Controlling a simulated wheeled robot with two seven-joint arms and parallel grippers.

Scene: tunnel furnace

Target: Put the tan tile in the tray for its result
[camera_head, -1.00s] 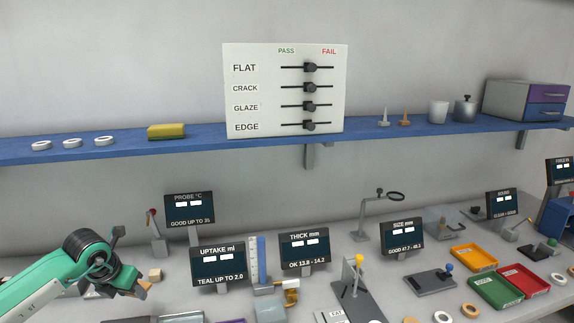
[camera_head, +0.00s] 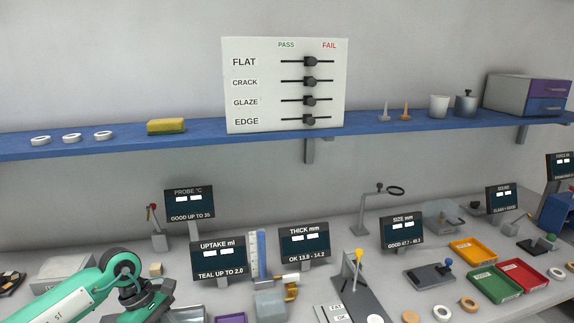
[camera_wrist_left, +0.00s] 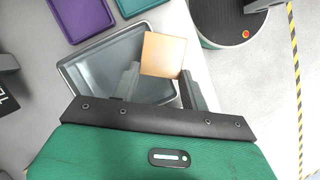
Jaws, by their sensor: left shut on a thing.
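The tan tile (camera_wrist_left: 163,55) is a flat square, held between the fingers of my left gripper (camera_wrist_left: 160,76) in the left wrist view. A grey metal tray (camera_wrist_left: 88,72) lies beneath and to the left of it, and the tile overlaps the tray's right side in this view. The tile's height above the tray cannot be told. In the head view my left arm comes down at the lower left; its fingers and the tile are out of sight there. My right gripper is not in view.
A purple tray (camera_wrist_left: 80,18) and a teal tray (camera_wrist_left: 138,4) lie beyond the grey one. A round dark base (camera_wrist_left: 228,22) stands to the right, close to the tile. Green (camera_head: 494,287), red (camera_head: 524,275) and orange (camera_head: 473,251) trays lie at the bench's right.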

